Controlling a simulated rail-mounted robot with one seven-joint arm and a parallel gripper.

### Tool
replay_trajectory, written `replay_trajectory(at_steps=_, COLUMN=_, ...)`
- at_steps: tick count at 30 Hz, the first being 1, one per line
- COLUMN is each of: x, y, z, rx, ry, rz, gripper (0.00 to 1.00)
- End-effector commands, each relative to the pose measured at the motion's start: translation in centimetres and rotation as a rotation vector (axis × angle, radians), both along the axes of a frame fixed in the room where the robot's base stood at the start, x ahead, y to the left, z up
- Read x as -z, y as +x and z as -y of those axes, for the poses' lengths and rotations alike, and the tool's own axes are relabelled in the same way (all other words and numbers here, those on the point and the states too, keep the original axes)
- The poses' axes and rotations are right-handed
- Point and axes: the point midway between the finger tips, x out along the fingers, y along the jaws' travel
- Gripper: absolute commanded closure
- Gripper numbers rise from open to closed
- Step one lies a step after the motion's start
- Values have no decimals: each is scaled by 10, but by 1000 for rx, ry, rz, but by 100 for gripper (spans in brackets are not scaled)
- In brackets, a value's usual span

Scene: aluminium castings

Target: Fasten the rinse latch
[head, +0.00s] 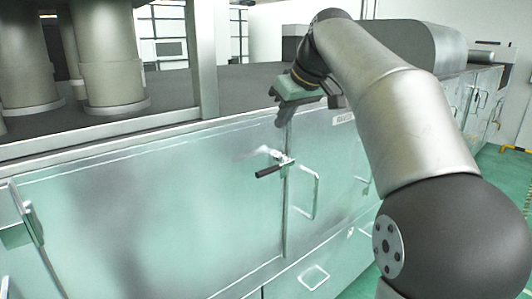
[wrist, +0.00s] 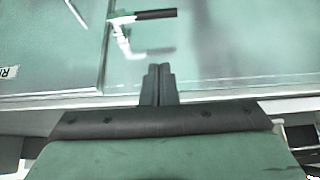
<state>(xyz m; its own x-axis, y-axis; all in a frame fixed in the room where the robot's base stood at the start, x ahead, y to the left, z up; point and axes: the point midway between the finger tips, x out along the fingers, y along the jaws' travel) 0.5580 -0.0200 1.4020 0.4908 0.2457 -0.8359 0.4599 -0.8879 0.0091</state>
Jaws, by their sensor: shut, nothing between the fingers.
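The rinse latch (head: 284,161) is a small metal latch with a black grip (head: 267,171), on the cabinet front beside the upright seam between two panels. Its grip points left and slightly down, away from the door with the loop handle. In the wrist view the latch (wrist: 122,36) is above and left of my fingertips, with its black grip (wrist: 156,14) pointing right. I cannot tell whether it is engaged. My gripper (head: 280,121) is near the cabinet's top edge, above the latch and apart from it. In the wrist view my gripper (wrist: 159,68) is shut and empty.
The door right of the seam has a metal loop handle (head: 316,194) and a label plate (head: 343,118), partly read as "RI" in the wrist view (wrist: 9,72). A drawer handle (head: 315,277) is below. A metal post (head: 205,60) rises from the cabinet top at left.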

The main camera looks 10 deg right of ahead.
Motion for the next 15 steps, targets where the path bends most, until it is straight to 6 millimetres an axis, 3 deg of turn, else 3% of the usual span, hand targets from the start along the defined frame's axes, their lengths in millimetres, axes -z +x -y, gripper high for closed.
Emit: replay_trajectory(at_steps=15, x=1, y=5, z=-1, rx=-7, ry=0, rz=8, gripper=100)
